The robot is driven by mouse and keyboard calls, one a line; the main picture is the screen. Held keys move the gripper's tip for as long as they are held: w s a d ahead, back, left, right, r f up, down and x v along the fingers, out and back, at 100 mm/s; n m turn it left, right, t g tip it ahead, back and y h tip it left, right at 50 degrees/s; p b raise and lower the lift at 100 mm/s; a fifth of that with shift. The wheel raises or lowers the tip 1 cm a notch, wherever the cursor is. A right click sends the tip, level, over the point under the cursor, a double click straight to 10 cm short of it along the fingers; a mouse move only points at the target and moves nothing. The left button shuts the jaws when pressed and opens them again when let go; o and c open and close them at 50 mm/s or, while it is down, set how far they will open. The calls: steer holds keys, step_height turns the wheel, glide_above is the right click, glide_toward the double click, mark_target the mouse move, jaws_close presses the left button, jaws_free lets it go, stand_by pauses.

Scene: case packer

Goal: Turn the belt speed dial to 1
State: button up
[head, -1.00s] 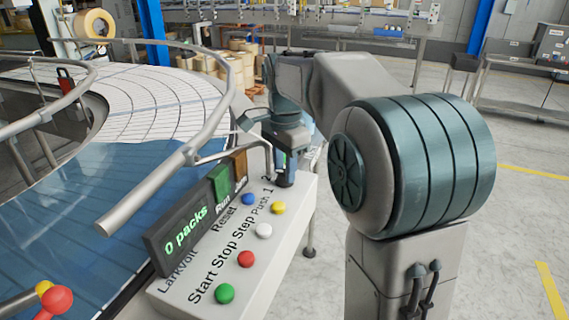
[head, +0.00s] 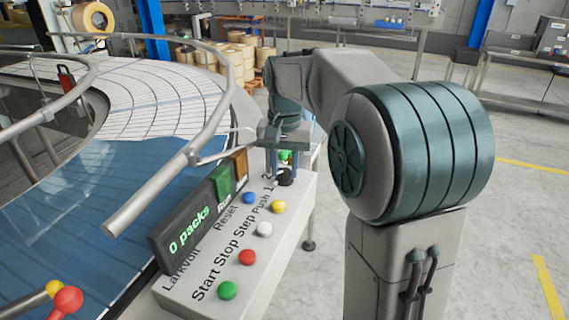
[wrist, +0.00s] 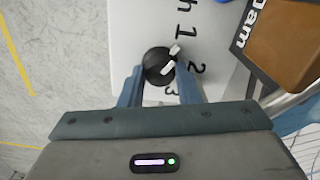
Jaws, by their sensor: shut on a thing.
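The belt speed dial is a round black knob (wrist: 156,66) with white marks on its right side, on the pale top of the control box. The digits 1, 2 and 3 curve around its right side in the wrist view. The white marks lie on the side facing the 1 and 2; I cannot tell exactly which digit they indicate. My gripper (wrist: 160,74) has one blue finger on each side of the knob and is shut on it. In the head view the dial (head: 286,178) shows below my gripper (head: 281,164), at the box's far end.
The control box (head: 196,294) carries green, red, white, yellow and blue buttons near the dial. A display (head: 186,232) reads 0 packs. A brown Jam lamp (wrist: 286,40) stands close to the dial. A curved metal rail (head: 207,137) runs beside the box. Open floor lies to the right.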

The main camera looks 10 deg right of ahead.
mark_target(285, 171)
steer(key=shift+n, duration=0.3)
steer(key=o, duration=1)
step_height(285, 171, up, 14)
steer(key=shift+f+p, duration=0.1)
steer(key=shift+p, duration=0.2)
